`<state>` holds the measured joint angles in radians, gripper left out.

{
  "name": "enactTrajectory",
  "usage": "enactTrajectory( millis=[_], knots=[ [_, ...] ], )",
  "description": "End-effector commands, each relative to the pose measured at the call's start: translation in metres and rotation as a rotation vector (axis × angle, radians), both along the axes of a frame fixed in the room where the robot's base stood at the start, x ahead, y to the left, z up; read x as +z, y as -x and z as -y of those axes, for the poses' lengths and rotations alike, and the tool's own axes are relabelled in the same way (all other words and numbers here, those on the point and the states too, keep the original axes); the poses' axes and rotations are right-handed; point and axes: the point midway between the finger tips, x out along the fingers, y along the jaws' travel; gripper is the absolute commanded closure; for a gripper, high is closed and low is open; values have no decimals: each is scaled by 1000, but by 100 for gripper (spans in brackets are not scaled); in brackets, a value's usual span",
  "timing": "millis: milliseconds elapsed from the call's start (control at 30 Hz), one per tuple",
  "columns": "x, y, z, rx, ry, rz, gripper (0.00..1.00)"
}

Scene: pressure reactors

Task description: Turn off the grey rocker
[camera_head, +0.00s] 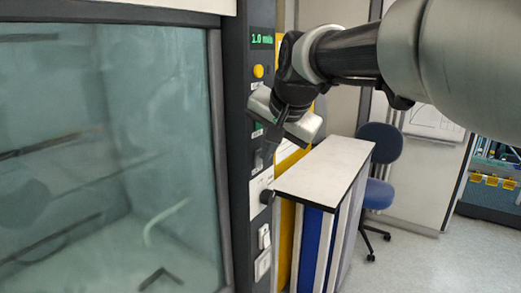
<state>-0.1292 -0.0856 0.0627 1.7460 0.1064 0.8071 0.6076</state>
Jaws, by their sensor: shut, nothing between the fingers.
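A dark column with controls (237,130) stands at the right edge of a glass-fronted cabinet. What looks like the grey rocker (258,161) is on this column, above a white label. It is small, and I cannot tell which way it is tipped. My gripper (269,150) comes in from the upper right and points down at the column. Its fingers are shut and empty. The fingertips are close to the rocker's upper right, and I cannot tell whether they touch it. The gripper body partly hides a green control (258,128) above.
A green display (262,39) and yellow button (258,71) sit higher on the column. A black knob (266,196) and white sockets (263,237) sit lower. A white-topped cabinet (325,166) stands close on the right, with a blue chair (379,144) behind. Floor is free at the right.

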Motion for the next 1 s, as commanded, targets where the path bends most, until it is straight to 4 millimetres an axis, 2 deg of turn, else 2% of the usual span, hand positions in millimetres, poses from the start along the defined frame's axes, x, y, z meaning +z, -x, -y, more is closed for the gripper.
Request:
enactTrajectory(
  millis=[500,833,1000],
  knots=[
    [3,-3,-5,0,0,1,100],
    [18,-3,-5,0,0,1,100],
    [19,-3,-5,0,0,1,100]
  ],
)
